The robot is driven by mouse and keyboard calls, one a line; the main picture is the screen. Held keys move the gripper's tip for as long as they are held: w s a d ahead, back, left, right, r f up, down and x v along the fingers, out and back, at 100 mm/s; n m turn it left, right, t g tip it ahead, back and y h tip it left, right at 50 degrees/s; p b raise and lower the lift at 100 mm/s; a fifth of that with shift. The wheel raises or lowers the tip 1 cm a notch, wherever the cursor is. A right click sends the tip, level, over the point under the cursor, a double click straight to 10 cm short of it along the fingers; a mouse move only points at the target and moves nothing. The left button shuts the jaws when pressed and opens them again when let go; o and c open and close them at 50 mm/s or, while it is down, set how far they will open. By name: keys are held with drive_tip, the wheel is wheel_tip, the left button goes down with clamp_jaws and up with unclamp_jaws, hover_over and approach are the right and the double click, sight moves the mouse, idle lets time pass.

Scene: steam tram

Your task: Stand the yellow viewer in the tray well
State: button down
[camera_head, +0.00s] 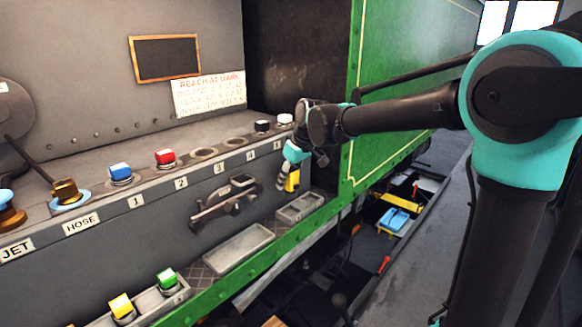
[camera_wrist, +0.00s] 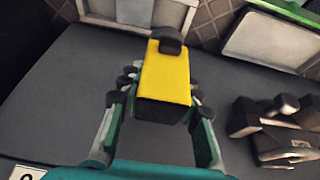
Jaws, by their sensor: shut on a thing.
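The yellow viewer (camera_wrist: 166,72), a yellow block with a dark knob at its far end, is between the fingers of my gripper (camera_wrist: 160,108) in the wrist view. My gripper (camera_head: 292,172) is shut on it. In the head view the yellow viewer (camera_head: 292,182) hangs below my gripper, in front of the grey panel and above a small shallow tray (camera_head: 318,200). That tray looks empty, and its near wall shows at the top of the wrist view (camera_wrist: 118,12). I cannot tell which tray is the well meant.
A lever fitting (camera_head: 225,202) juts from the panel left of my gripper. Blue (camera_head: 120,172) and red (camera_head: 165,158) capped blocks stand on the ledge above. Another tray at lower left holds yellow (camera_head: 121,306) and green (camera_head: 167,279) blocks. A green wall (camera_head: 400,100) rises at right.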

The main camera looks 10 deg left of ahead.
sight(287, 192)
drive_tip(key=shift+f, duration=3.6)
drive_tip(key=shift+c, duration=1.6)
unclamp_jaws()
drive_tip(key=shift+r, duration=0.2)
drive_tip(key=shift+r, duration=0.35)
drive_tip(key=shift+r, duration=0.35)
drive_tip(key=shift+r, duration=0.3)
